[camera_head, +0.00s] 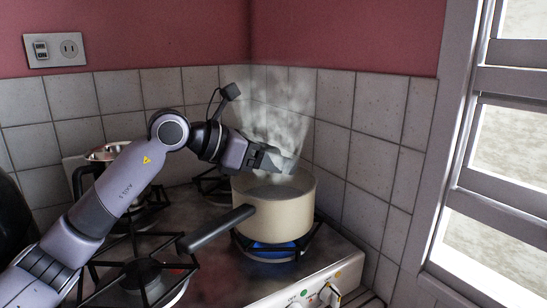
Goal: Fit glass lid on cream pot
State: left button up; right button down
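The cream pot (275,220) stands upright on the front right burner, its dark handle pointing left and toward the front. Steam rises from its open top, and no lid sits on it. My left gripper (283,163) is over the pot's back rim, in the steam. Its fingers are small and partly blurred by the steam, so I cannot tell whether they are open or hold anything. I cannot make out a glass lid clearly anywhere. My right gripper is not in view.
A blue flame (270,249) burns under the cream pot. A shiny metal pot (108,152) stands at the back left, partly behind my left arm. The front left burner (145,275) is empty. Tiled walls close off the back and right, with a window (500,190) at the far right.

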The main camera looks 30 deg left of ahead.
pick_arm(q)
notch_tip(320, 180, up, 20)
jog(key=p, duration=0.1)
jog(key=shift+p, duration=0.35)
dwell(0.5)
dwell(0.6)
